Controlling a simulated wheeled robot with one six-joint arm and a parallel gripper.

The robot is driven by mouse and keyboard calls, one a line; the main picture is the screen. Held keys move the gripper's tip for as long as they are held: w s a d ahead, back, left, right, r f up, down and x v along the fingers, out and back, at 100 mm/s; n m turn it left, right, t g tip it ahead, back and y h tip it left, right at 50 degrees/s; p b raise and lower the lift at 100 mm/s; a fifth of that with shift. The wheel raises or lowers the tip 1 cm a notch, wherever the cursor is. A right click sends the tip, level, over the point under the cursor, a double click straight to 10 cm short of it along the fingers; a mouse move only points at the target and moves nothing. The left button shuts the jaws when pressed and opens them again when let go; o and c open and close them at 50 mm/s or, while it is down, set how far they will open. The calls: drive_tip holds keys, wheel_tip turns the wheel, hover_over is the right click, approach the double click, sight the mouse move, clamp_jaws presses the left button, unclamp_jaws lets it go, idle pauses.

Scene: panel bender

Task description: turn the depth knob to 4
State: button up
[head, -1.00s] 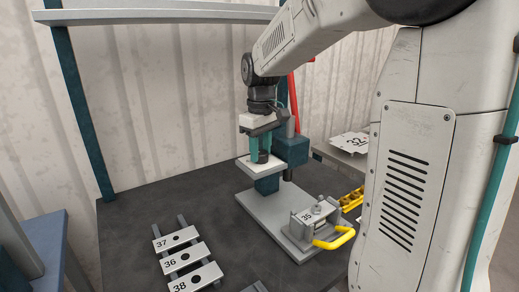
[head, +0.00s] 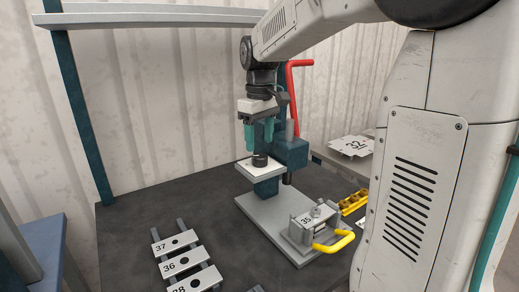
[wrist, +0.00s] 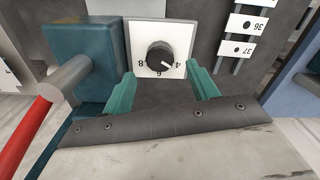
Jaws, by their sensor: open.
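The black depth knob (head: 260,160) sits on a white dial plate (head: 247,168) on the press stand. In the wrist view the knob (wrist: 160,55) is seen from above, with 4, 6 and 8 readable on the plate (wrist: 140,36). Its white pointer mark points to the lower right, at or close to the 4. My gripper (head: 257,142) is open and empty just above the knob, its teal fingers apart from it. In the wrist view my gripper (wrist: 160,82) has a finger on each side, with the knob between and beyond them.
A red lever (head: 294,95) rises behind the dial. A clamp block marked 35 (head: 308,222) with a yellow handle (head: 335,241) stands on the grey base in front. Numbered plates (head: 182,262) lie at the front left. The dark table between is clear.

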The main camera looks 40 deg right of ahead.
sight(260, 155)
drive_tip(key=shift+r, duration=1.7)
